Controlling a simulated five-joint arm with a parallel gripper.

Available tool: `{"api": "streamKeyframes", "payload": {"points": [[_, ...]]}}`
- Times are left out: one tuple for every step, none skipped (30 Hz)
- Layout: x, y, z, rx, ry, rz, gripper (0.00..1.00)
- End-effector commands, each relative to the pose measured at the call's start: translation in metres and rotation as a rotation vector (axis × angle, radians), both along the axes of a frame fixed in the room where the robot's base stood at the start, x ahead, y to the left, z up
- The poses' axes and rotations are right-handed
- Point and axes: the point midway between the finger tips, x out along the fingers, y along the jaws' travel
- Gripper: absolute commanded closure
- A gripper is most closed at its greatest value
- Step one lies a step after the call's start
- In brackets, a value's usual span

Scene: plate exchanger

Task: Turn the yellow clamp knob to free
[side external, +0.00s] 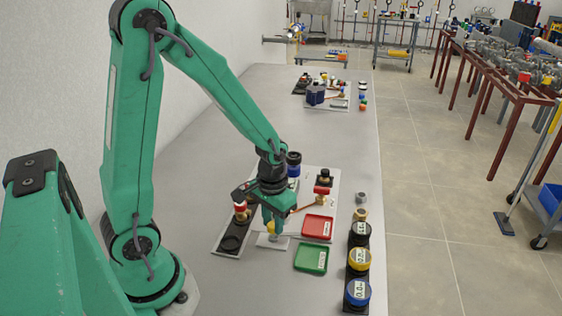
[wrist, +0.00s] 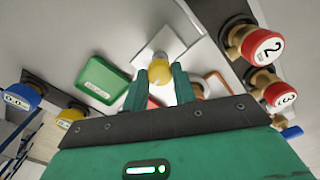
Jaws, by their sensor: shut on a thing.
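The yellow clamp knob (side external: 272,228) stands on a small pale plate (side external: 270,242) on the table. It also shows in the wrist view (wrist: 159,72), at the upper middle. My gripper (side external: 275,224) points down at the knob, with a finger on each side of it. In the wrist view my gripper (wrist: 159,86) is shut on the knob. The fingers hide part of the knob in the side view, and its pointing direction cannot be made out.
A green tray (side external: 311,259) and a red tray (side external: 317,227) lie to the right. A black rack with yellow (side external: 360,258) and blue (side external: 357,292) caps stands beyond them. Red-capped valves marked 2 (wrist: 262,45) and 3 (wrist: 280,94) are close by.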

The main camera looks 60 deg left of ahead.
Motion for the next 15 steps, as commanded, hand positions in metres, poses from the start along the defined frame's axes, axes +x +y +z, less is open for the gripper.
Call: {"api": "streamKeyframes", "payload": {"points": [[0.0000,0.0000,0.0008,0.000,0.000,-0.037,0.96],[0.0001,0.0000,0.0008,0.000,0.000,-0.058,0.96],[0.0001,0.0000,0.0008,0.000,0.000,-0.087,0.96],[0.0000,0.0000,0.0008,0.000,0.000,-0.107,0.96],[0.0001,0.0000,0.0008,0.000,0.000,-0.125,0.96],[0.0000,0.0000,0.0008,0.000,0.000,-0.147,0.96],[0.0000,0.0000,0.0008,0.000,0.000,-0.163,0.96],[0.0000,0.0000,0.0009,0.000,0.000,-0.177,0.96],[0.0000,0.0000,0.0009,0.000,0.000,-0.194,0.96],[0.0000,0.0000,0.0009,0.000,0.000,-0.204,0.96],[0.0001,0.0000,0.0009,0.000,0.000,-0.214,0.96],[0.0001,0.0000,0.0009,0.000,0.000,-0.225,0.96],[0.0001,0.0000,0.0009,0.000,0.000,-0.231,0.96],[0.0001,0.0000,0.0009,0.000,0.000,-0.236,0.96],[0.0001,0.0000,0.0009,0.000,0.000,-0.242,0.96]]}}
